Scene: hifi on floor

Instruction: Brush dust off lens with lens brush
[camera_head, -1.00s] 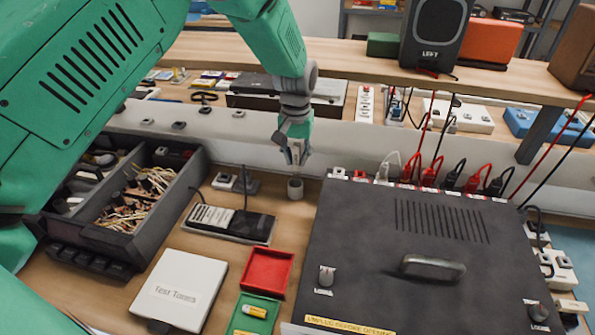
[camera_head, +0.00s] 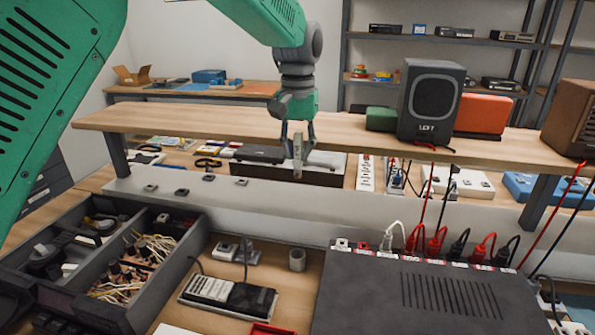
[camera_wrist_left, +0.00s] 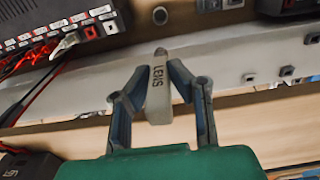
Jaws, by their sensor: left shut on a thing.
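My left gripper (camera_head: 298,140) is shut on a slim pale lens brush (camera_head: 297,163), held upright in the air in front of the wooden shelf. In the left wrist view the gripper (camera_wrist_left: 160,88) has its two fingers either side of the brush (camera_wrist_left: 158,100), whose side reads "LENS" and whose tip is dark. A small grey cup (camera_head: 297,259) stands on the bench below the brush. I cannot make out a lens in these views. My right gripper is not in view.
A dark unit (camera_head: 425,295) with plugged cables fills the right front. A divided parts bin (camera_head: 190,245) is at left, with a black-and-white device (camera_head: 228,293) beside it. The raised shelf (camera_head: 220,124) carries a speaker (camera_head: 431,100) and spans the bench behind the gripper.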

